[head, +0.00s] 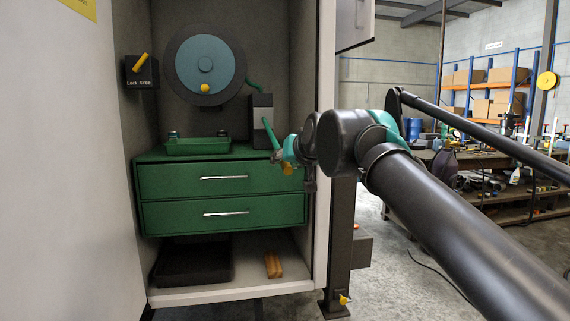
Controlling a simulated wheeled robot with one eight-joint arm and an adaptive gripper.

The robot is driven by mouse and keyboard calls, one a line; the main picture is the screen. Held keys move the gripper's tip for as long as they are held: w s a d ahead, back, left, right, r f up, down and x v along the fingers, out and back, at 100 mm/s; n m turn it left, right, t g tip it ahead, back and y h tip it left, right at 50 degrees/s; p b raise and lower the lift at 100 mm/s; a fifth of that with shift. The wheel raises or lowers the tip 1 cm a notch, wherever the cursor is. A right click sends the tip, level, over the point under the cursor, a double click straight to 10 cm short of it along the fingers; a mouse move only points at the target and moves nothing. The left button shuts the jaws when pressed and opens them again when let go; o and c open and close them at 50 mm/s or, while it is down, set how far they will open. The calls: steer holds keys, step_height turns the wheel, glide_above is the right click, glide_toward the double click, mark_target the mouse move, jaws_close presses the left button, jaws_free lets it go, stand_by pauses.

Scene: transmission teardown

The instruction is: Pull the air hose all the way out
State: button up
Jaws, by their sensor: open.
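A hose reel with a blue hub (200,72) and dark rim is on the cabinet's back wall. A green air hose (254,85) runs from the reel to a grey upright box (262,108) at its lower right. A thin green length (268,131) slants down in front of the box to my gripper (281,154), whose teal fingers are beside it. My gripper is open; its contact with the hose is unclear. A small orange-yellow piece (287,168) shows just below it. The hose end is not clearly visible.
A Lock/Free box (139,74) with a yellow lever tilted right is on the left wall. A green drawer unit (180,182) carries a green tray (196,146). The cabinet's right wall edge (325,90) stands near my arm. A workbench and shelves are behind right.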

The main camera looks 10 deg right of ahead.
steer(key=v, duration=1)
steer(key=shift+s, duration=0.15)
steer(key=shift+s, duration=0.1)
